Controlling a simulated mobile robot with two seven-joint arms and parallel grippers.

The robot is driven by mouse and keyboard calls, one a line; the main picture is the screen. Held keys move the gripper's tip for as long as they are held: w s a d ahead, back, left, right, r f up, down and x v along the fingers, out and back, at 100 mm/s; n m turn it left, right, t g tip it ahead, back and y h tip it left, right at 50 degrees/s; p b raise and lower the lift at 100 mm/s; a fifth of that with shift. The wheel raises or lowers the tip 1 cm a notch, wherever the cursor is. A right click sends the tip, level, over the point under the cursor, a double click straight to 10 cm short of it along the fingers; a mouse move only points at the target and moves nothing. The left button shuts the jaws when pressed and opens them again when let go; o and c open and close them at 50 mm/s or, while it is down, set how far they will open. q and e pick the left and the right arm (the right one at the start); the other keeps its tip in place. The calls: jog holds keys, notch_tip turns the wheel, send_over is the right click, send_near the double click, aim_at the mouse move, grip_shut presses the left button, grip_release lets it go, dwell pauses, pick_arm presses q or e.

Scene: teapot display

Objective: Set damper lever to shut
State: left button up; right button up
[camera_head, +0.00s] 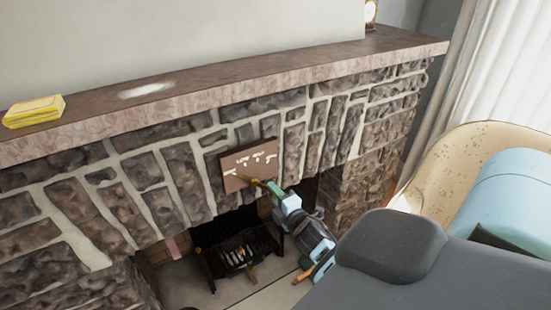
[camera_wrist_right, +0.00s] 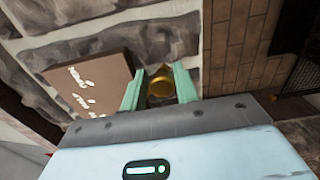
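A brown plaque (camera_head: 249,164) with white lettering and marks is on the stone fireplace front, above the firebox opening. It also shows in the right wrist view (camera_wrist_right: 92,84). The lever's base is partly hidden, and the plaque's lettering is too small to read surely. My left gripper is out of view.
A wooden mantel (camera_head: 205,83) runs above, with a yellow stack (camera_head: 34,111) at its left end. A black fire grate (camera_head: 237,256) stands in the firebox below.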

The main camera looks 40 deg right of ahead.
jog(key=shift+o, duration=1.2)
jog(key=shift+a, duration=0.1)
jog(key=shift+s, duration=0.1)
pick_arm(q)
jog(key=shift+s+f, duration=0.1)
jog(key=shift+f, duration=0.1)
pick_arm(e)
jog(key=v, duration=0.7)
jog(key=shift+s, duration=0.25)
